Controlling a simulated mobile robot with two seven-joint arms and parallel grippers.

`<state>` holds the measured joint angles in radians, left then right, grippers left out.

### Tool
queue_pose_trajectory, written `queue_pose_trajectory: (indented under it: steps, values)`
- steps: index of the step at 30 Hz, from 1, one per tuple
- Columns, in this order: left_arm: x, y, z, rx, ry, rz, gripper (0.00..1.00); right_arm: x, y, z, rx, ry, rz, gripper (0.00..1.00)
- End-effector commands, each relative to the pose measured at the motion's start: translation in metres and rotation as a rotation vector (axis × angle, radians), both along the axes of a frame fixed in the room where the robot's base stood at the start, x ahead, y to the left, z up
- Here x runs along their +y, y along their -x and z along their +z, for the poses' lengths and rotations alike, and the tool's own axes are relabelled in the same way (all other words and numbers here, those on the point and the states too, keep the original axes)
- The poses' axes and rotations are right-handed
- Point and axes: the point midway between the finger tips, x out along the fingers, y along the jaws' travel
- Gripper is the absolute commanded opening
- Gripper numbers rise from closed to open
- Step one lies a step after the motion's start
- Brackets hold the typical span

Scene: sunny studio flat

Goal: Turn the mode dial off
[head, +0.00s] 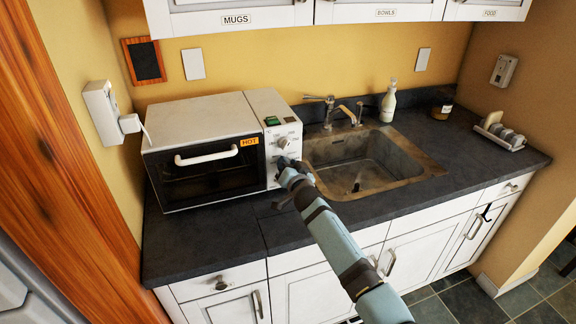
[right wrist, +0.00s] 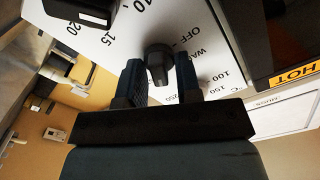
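A white toaster oven (head: 200,109) stands on the dark counter, with a control panel on its right side. In the right wrist view, a dark dial (right wrist: 158,66) sits on the white panel, with OFF, WARM and temperature numbers printed around it. I see no word "mode" there. My right gripper (head: 283,161) is at the panel, just below a dial (head: 283,142) in the head view. Its fingers (right wrist: 159,78) stand on both sides of the dark dial with narrow gaps. I cannot tell whether they touch it. My left gripper is out of view.
The oven door handle (head: 207,154) and HOT label (head: 249,142) are left of the panel. A sink (head: 406,181) and faucet (head: 349,114) lie to the right. A dark part (right wrist: 90,12) near printed numbers shows at the wrist view's top left.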

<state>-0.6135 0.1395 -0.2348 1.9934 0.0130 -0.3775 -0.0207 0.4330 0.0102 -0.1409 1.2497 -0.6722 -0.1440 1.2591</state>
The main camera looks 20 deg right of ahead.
Motion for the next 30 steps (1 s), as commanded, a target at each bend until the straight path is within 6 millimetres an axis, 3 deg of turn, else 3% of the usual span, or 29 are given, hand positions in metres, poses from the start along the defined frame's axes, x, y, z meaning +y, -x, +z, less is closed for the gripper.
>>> queue_pose_trajectory:
  steps: [14,30]
  values:
    - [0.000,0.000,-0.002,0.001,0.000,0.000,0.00,0.000,0.000,-0.001,-0.002,0.069,0.000,0.08]
    - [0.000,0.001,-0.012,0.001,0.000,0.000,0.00,0.002,0.000,0.000,-0.018,0.518,0.000,0.08]
